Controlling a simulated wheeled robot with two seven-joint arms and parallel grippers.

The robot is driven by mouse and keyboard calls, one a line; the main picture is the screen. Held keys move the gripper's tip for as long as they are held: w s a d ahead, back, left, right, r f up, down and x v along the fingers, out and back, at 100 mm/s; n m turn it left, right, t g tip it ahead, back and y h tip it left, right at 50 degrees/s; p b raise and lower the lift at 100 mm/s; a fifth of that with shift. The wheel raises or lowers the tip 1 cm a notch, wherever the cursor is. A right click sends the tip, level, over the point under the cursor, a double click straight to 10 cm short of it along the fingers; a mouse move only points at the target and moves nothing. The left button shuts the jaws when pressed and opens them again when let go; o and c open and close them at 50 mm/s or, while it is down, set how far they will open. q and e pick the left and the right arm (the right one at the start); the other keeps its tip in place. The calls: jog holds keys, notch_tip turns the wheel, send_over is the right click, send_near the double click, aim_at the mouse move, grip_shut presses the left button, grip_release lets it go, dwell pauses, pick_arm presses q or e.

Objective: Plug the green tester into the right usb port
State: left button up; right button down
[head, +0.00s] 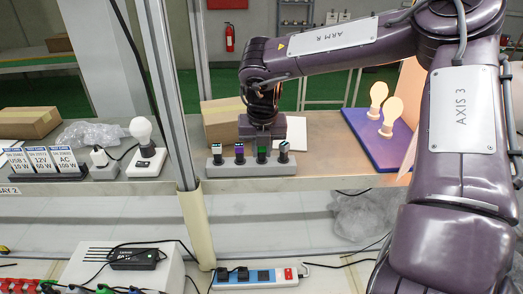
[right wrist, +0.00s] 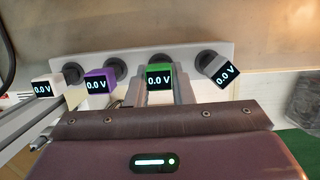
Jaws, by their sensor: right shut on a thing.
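The green tester (head: 262,152) is at the third place from the left on a grey rack (head: 228,162) on the shelf. In the right wrist view the green tester (right wrist: 160,78) shows 0.0 V and has a finger of my right gripper (right wrist: 162,96) on each side. My right gripper (head: 262,140) is shut on it, reaching down from behind the rack. I cannot tell whether the tester still sits in its holder. My left gripper is not in view. I cannot make out the right usb port.
A white tester (head: 214,148), a purple tester (head: 239,150) and a grey tester (head: 283,150) flank the green one closely. Below is a power strip (head: 255,280) with plugs. A white box (head: 95,268) carries a black device (head: 133,259). Lit bulbs (head: 391,110) stand at right.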

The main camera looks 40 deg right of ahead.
jog(key=shift+r+p, duration=1.7)
jog(key=shift+r, duration=1.3)
jog(key=shift+f+b, duration=1.8)
jog(key=shift+f, duration=1.2)
jog(key=shift+r, duration=0.1)
